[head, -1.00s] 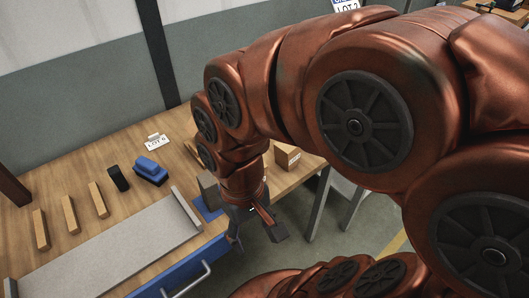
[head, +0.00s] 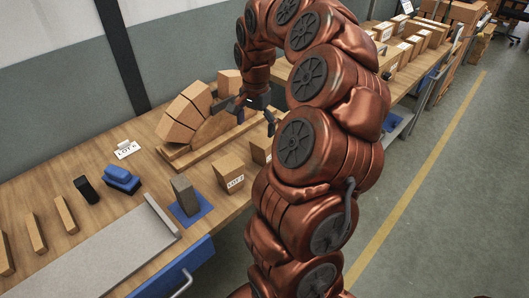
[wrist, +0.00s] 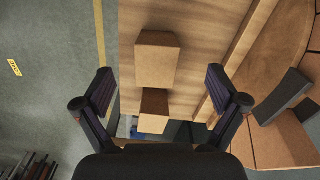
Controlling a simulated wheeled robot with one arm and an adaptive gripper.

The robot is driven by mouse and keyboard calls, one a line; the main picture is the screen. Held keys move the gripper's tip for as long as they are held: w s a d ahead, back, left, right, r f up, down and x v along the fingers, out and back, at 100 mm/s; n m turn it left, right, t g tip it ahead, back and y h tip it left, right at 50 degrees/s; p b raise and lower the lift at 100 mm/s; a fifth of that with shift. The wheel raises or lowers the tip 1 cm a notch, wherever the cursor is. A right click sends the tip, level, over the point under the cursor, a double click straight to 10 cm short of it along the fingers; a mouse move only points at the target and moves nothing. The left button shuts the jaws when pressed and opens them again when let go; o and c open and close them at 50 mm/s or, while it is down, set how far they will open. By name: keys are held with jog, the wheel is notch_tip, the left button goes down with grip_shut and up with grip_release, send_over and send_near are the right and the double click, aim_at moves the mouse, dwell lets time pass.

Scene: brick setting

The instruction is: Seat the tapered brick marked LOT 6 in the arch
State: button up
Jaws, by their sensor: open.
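The arch (head: 190,108) of tapered tan bricks stands on a curved wooden form (head: 213,130) in the head view. My gripper (head: 248,112) is open and empty, at the right part of the arch. A tapered brick (head: 229,174) with a white label stands on the table in front; the label starts with LOT, its number is unclear. Another tan brick (head: 259,150) stands to its right, partly hidden by my arm. In the wrist view, two tan bricks (wrist: 156,62) (wrist: 153,111) show between my spread fingers (wrist: 160,78), apart from them.
A card reading LOT 6 (head: 126,149) stands on the table behind. A grey block (head: 185,194) stands on a blue mat (head: 204,209). A blue brush (head: 122,180), a black item (head: 86,190) and a grey tray (head: 110,250) lie left. More labelled bricks (head: 405,48) stand on a far bench.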

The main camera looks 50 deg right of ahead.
aim_at(264, 139)
jog(key=d, duration=0.1)
jog(key=d+f+m, duration=0.1)
jog(key=d, duration=0.1)
jog(key=shift+s+f, duration=0.15)
jog(key=shift+s+d+f, duration=0.1)
jog(key=shift+d+f, duration=0.05)
jog(key=shift+f, duration=0.1)
jog(key=shift+w+d+f+p, duration=0.15)
jog(key=shift+f+p, duration=0.5)
jog(key=shift+f, duration=1.2)
jog(key=shift+w+a+f+p, duration=0.1)
jog(key=shift+f+p, duration=0.5)
jog(key=shift+f, duration=1.2)
jog(key=shift+c, duration=0.4)
jog(key=c, duration=1.4)
jog(key=shift+d+r, duration=0.1)
